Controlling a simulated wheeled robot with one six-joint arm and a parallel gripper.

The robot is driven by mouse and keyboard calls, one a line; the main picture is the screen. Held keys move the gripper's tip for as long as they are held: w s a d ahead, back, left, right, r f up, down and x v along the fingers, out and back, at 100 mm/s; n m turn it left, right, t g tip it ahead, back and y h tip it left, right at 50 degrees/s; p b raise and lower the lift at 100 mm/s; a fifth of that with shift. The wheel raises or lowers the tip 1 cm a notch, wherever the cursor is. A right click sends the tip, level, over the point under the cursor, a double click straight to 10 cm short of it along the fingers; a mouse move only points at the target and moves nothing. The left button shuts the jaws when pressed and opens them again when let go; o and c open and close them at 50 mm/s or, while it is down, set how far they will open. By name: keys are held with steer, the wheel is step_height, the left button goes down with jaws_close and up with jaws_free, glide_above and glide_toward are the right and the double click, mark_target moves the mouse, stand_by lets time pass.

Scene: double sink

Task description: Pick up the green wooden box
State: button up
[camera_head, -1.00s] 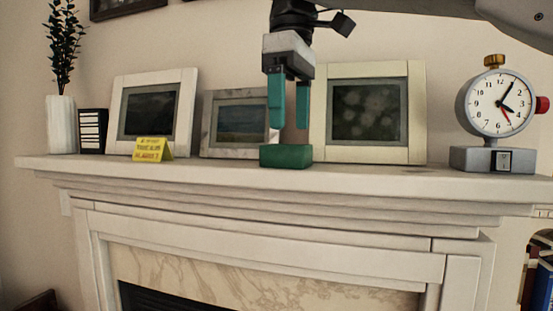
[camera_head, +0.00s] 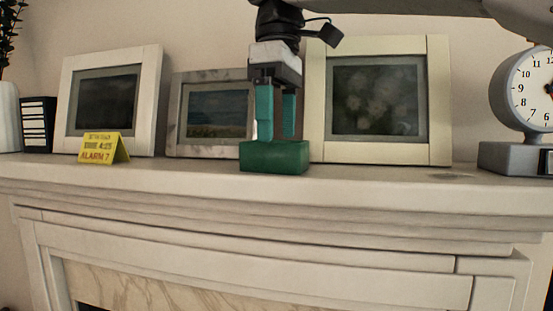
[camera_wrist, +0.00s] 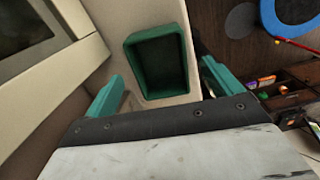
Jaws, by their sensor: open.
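The green box (camera_head: 274,157) sits on the white mantel shelf near its front edge. In the wrist view the box (camera_wrist: 159,62) shows as an open-topped, empty-looking green tray between my fingers. My gripper (camera_head: 276,138) is above the box with its two teal fingers pointing down. The fingertips look close to the top of the box in the head view. In the wrist view my gripper (camera_wrist: 165,85) is open, with one finger on each side of the box and visible gaps. Whether a fingertip touches the box cannot be told.
Picture frames stand behind, including a cream frame (camera_head: 436,100) close to the right and a marbled one (camera_head: 174,120) to the left. A yellow sign (camera_head: 104,147) and a clock (camera_head: 520,155) stand further along. The mantel shelf (camera_head: 200,172) is clear beside the box.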

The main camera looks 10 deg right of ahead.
mark_target(276, 148)
steer(key=f, duration=0.4)
steer(key=shift+w+a+f, duration=0.1)
steer(key=shift+a+f, duration=0.1)
steer(key=shift+a, duration=0.05)
steer(key=c, duration=1.1)
steer(key=shift+r, duration=0.1)
steer(key=shift+c, duration=0.2)
